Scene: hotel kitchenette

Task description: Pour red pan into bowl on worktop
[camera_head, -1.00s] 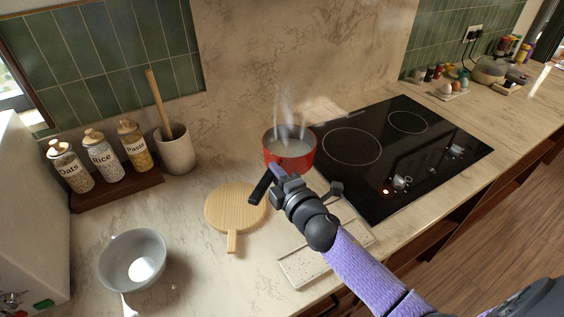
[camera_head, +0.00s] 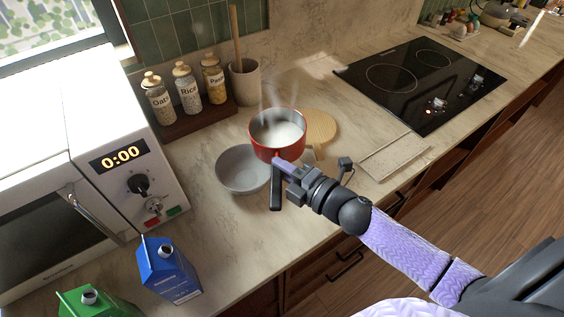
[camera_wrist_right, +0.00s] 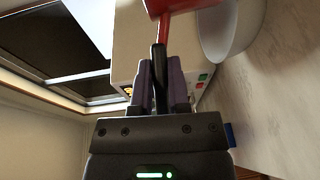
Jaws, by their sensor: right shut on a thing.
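The red pan (camera_head: 264,153) holds a white, steaming content and looks about upright, held above the worktop. My right gripper (camera_head: 281,165) is shut on its handle; the wrist view shows the dark handle (camera_wrist_right: 158,70) between the fingers, with the red pan (camera_wrist_right: 170,5) beyond. The grey bowl (camera_head: 236,179) stands on the worktop (camera_head: 215,225), just left of the pan and partly hidden by it. The pan overlaps the bowl's right rim in the head view. The bowl (camera_wrist_right: 231,30) also shows right of the pan in the wrist view. My left gripper is not in view.
A wooden board (camera_head: 322,130) lies behind the pan. A microwave (camera_head: 85,150) stands left, with blue (camera_head: 168,268) and green (camera_head: 85,303) cartons in front. Jars (camera_head: 187,92) and a utensil pot (camera_head: 245,82) stand behind. The hob (camera_head: 420,80) is at the right.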

